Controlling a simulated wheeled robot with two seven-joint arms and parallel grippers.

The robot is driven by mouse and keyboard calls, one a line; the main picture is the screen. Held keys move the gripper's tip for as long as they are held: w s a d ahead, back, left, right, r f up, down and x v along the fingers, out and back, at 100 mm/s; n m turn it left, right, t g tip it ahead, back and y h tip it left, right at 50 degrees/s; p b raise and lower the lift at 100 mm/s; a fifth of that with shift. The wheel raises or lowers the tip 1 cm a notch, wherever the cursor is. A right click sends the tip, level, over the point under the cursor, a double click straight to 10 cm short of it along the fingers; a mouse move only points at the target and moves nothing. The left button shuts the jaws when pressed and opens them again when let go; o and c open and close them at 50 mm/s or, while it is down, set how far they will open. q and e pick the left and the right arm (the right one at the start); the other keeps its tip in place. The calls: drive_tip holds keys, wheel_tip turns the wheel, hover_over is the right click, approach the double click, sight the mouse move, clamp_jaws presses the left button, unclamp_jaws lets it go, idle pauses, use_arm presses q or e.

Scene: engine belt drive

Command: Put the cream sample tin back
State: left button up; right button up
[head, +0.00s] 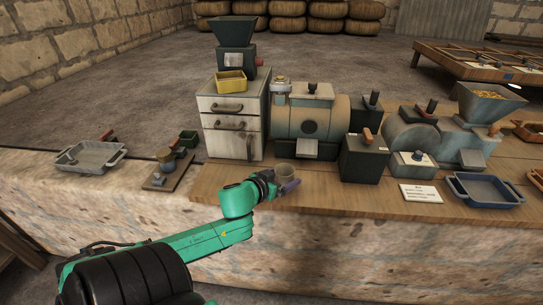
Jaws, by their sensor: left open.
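A small cream-grey tin (285,171), which looks like the cream sample tin, stands upright on the wooden board (340,197) near its front edge, before the drum machine. My left gripper (284,183) reaches in from the lower left and is open at the tin's near side. One finger shows just in front of the tin's lower part and hides some of it. I cannot tell whether the fingers touch the tin. My right gripper is not in view.
A cabinet (230,128) with a yellow tray (231,82) stands behind left, beside the drum machine (311,117). A dark box (364,159) stands to the right. A white card (421,194) and blue tray (486,190) lie farther right. A grey tray (91,157) sits far left.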

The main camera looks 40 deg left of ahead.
sight(279, 180)
use_arm(q)
drive_tip(key=p+v, duration=0.1)
drive_tip(key=v, duration=0.7)
drive_tip(key=shift+s+r, duration=0.1)
